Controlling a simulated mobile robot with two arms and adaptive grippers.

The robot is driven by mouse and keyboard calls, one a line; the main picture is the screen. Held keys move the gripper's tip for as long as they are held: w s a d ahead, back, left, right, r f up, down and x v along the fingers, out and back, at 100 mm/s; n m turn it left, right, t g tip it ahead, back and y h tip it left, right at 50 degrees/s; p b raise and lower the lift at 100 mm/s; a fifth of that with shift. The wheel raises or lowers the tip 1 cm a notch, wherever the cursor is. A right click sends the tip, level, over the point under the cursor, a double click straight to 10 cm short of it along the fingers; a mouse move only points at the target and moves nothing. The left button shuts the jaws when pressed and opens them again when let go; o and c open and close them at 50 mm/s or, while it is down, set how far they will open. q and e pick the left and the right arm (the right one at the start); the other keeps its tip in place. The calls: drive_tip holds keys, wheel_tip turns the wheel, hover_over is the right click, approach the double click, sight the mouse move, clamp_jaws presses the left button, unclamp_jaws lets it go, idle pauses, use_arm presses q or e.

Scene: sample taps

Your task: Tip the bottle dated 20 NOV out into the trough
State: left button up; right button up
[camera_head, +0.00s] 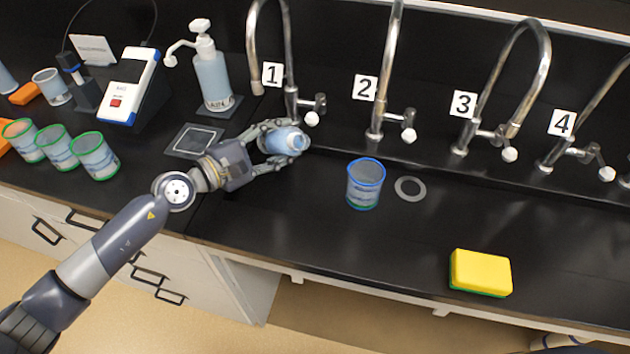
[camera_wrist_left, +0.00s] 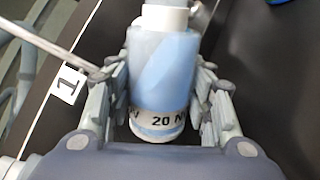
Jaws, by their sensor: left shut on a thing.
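The bottle with light blue contents (camera_head: 283,140) is in my left gripper (camera_head: 287,141), tilted well over with its neck toward the right, near tap 1. In the left wrist view the bottle (camera_wrist_left: 165,75) sits between the fingers (camera_wrist_left: 166,95); its band reads "20 N", the rest cut off by the curve. Its white neck is at the far end from my palm. The black trough (camera_head: 290,225) appears to run under the taps, below the bottle; its exact edges are hard to tell in the dark. No liquid is seen flowing.
Several numbered taps line the back, tap 1 (camera_head: 290,70) closest to my gripper. A blue-rimmed cup (camera_head: 365,185), a grey ring (camera_head: 410,188) and a yellow sponge (camera_head: 480,272) lie to the right. A pump bottle (camera_head: 212,80) and green-rimmed cups (camera_head: 95,157) stand left.

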sight(284, 141)
use_arm(q)
drive_tip(key=shift+w+a+m, duration=0.1)
drive_tip(key=shift+m, duration=0.3)
drive_tip(key=shift+w+f+m, duration=0.1)
drive_tip(key=shift+f+m, duration=0.05)
drive_tip(key=shift+m, duration=0.55)
idle(0.6)
drive_tip(key=shift+s+d+f+m+t+y+p, duration=0.1)
drive_tip(key=shift+s+d+m+t+y+p, duration=0.25)
drive_tip(key=shift+m+p, duration=0.55)
idle(0.6)
drive_tip(key=shift+s+f+m+p, duration=0.1)
drive_tip(key=shift+f+m+p, duration=0.1)
drive_tip(key=shift+m+p, duration=0.3)
idle(1.1)
drive_tip(key=shift+s+d+r+m+t+y+p, duration=0.2)
drive_tip(key=shift+r+m+p, duration=0.5)
drive_tip(key=shift+m+p, duration=0.3)
drive_tip(key=shift+s+d+r+m+t+y+p, duration=0.1)
drive_tip(key=shift+s+r+m+t+y+p, duration=0.05)
drive_tip(key=shift+r+m+p, duration=0.75)
idle(1.3)
